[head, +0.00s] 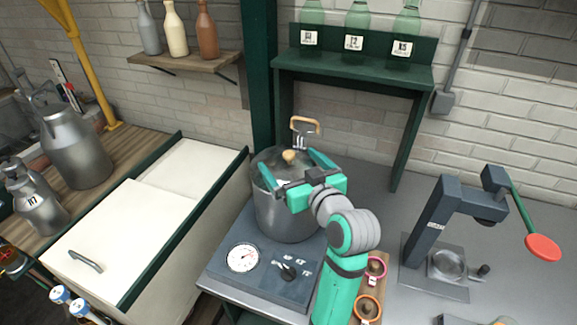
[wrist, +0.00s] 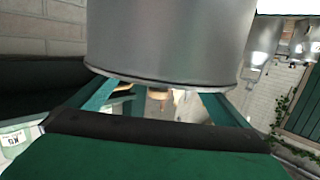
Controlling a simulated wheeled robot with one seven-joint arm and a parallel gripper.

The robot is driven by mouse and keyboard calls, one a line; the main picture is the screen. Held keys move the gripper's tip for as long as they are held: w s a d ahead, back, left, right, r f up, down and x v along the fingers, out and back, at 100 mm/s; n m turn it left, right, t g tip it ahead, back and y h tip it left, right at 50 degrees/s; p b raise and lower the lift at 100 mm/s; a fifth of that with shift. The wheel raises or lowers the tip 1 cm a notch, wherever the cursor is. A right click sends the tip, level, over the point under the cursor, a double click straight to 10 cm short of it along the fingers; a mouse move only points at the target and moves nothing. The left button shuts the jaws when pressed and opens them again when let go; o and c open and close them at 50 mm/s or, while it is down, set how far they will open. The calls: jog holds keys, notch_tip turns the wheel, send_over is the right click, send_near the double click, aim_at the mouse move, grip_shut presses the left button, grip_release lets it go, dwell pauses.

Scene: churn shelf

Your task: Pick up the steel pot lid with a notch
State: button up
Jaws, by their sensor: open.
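A steel pot (head: 283,217) stands on a dark hotplate unit in the head view. Its lid (head: 268,158) sits on top with a light wooden knob (head: 289,156) in the middle. My gripper (head: 289,160) is open over the lid, one finger on each side of the knob. In the wrist view the scene appears upside down: the pot (wrist: 170,40) fills the top, and the wooden knob (wrist: 157,95) shows between the spread fingers of my gripper (wrist: 156,94). I see no contact with the knob. No notch can be made out on the lid.
The hotplate unit (head: 258,282) has a dial and a switch. A green shelf (head: 350,72) with bottles stands behind the pot. A dark press (head: 440,225) with a red-ended lever is at right. A cream chest (head: 120,235) is at left.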

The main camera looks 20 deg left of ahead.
jog(key=shift+x, duration=0.8)
jog(key=shift+c, duration=0.3)
